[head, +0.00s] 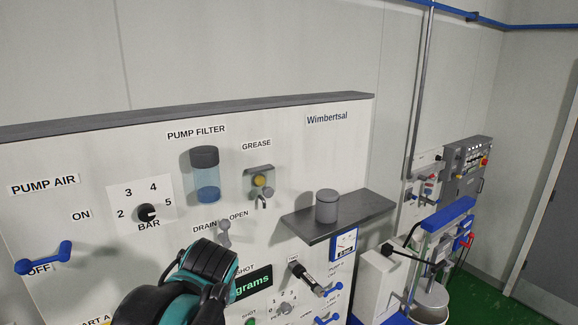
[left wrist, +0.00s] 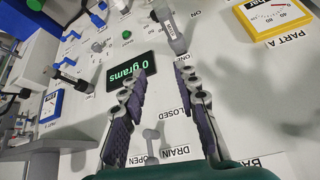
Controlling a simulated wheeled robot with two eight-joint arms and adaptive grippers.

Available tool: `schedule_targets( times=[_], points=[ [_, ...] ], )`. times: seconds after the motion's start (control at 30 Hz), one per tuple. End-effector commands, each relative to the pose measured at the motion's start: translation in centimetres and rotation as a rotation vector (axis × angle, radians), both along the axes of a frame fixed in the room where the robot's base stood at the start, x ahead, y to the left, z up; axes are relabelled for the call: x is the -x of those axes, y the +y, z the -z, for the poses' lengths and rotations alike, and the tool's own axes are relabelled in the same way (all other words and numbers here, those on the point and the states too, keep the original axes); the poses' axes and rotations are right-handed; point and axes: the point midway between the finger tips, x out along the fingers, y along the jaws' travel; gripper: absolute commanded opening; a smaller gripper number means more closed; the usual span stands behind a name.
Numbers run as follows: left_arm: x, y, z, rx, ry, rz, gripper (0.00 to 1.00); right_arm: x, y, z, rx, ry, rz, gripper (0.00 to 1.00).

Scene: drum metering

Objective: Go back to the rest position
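My left gripper (left wrist: 160,72) is open in the left wrist view, its two dark fingers spread apart with nothing between the tips. It faces the white panel (left wrist: 235,130). A grey lever (left wrist: 170,28) stands just beyond the fingertips; I cannot tell whether they touch it. The drain lever (left wrist: 151,140) shows between the finger bases. In the head view my teal and black left wrist (head: 195,285) covers part of the panel's lower middle, and its fingers are hidden. My right gripper is in neither view.
A grey shelf (head: 338,218) with a grey cup (head: 326,206) juts out from the panel. The pump filter (head: 205,175), bar knob (head: 147,212) and blue air lever (head: 43,259) are on the panel. A blue-topped stand (head: 450,212) is at right, over green floor (head: 490,297).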

Motion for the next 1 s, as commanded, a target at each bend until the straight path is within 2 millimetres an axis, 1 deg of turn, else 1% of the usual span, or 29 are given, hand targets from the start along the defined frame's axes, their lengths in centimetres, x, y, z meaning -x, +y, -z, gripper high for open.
schedule_targets(
  times=[0.03,0.1,0.3,0.43,0.5,0.67,0.77,0.87,1.0],
  points=[
    [2.1,0.6,2.4,0.015,0.003,0.047,0.3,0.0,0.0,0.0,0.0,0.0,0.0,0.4],
    [4.3,0.9,5.2,0.028,0.001,0.12,0.3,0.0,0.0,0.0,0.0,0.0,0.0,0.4],
    [9.2,1.0,12.0,0.045,-0.036,0.278,0.3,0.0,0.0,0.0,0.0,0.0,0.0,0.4],
    [11.9,0.8,16.0,0.045,-0.073,0.359,0.3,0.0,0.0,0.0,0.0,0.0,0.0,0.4],
    [11.5,0.7,17.9,0.042,-0.072,0.364,0.3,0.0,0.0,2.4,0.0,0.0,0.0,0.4],
    [11.5,0.7,21.7,0.043,-0.071,0.364,0.3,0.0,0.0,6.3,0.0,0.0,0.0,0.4],
    [11.5,0.7,24.4,0.042,-0.07,0.363,0.3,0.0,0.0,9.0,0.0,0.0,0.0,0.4],
    [11.4,0.6,27.7,0.042,-0.07,0.363,0.3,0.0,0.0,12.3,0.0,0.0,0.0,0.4],
    [11.4,0.6,32.8,0.043,-0.07,0.363,0.3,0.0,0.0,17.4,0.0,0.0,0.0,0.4]
  ],
)
